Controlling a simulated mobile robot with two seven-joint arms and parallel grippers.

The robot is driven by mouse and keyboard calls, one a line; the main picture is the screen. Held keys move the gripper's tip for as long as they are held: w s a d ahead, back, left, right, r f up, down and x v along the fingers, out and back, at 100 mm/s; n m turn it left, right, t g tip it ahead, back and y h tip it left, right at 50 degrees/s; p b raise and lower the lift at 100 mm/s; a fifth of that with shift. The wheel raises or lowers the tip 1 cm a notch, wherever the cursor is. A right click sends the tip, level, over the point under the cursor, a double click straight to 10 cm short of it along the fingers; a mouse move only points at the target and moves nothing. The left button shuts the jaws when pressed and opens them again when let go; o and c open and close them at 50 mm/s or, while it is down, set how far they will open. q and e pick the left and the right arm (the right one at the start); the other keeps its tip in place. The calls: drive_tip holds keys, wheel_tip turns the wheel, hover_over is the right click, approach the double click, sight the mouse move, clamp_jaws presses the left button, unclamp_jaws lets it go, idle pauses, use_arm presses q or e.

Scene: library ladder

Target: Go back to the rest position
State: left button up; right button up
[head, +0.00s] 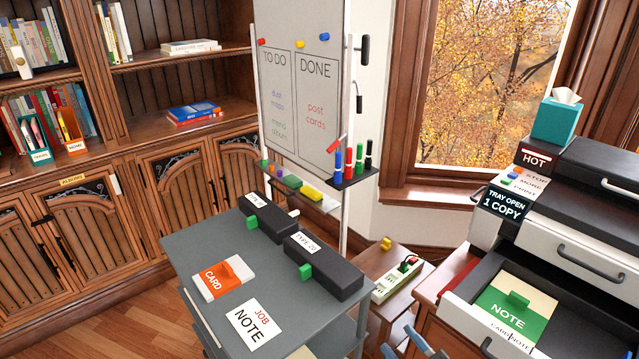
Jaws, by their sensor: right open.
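My right gripper (403,346) shows at the bottom edge, right of the grey cart, with two blue-grey fingertips apart and nothing visible between them. Most of it is cut off by the frame. It is below and left of the printer's open tray (471,318). My left gripper is not in view. A green and cream NOTE card (517,308) with a green tab lies in the tray.
The grey cart (205,245) holds an orange and white CARD (222,277), a white JOB NOTE card (254,323) and two dark boxes (323,266) with green tabs. A small wooden table (402,302) holds a power strip (397,279). A whiteboard (300,140) stands behind.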

drive_tip(key=s+d+f+m+g+h, duration=0.2)
drive_tip(key=s+f+m+g+h, duration=0.3)
drive_tip(key=f, duration=0.5)
drive_tip(key=s+d+f+m+g+h, duration=0.25)
drive_tip(key=s+f+m, duration=0.4)
drive_tip(key=f, duration=0.45)
use_arm(q)
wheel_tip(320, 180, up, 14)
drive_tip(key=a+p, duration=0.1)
drive_tip(key=p, duration=1.5)
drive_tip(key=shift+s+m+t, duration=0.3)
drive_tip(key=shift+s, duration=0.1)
use_arm(e)
wheel_tip(320, 180, up, 15)
drive_tip(key=d+t, duration=0.1)
drive_tip(key=shift+d+n+h, duration=0.2)
drive_tip(key=shift+n+h, duration=0.15)
drive_tip(key=shift+n, duration=0.1)
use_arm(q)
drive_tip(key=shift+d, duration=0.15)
use_arm(e)
drive_tip(key=shift+s+f, duration=0.1)
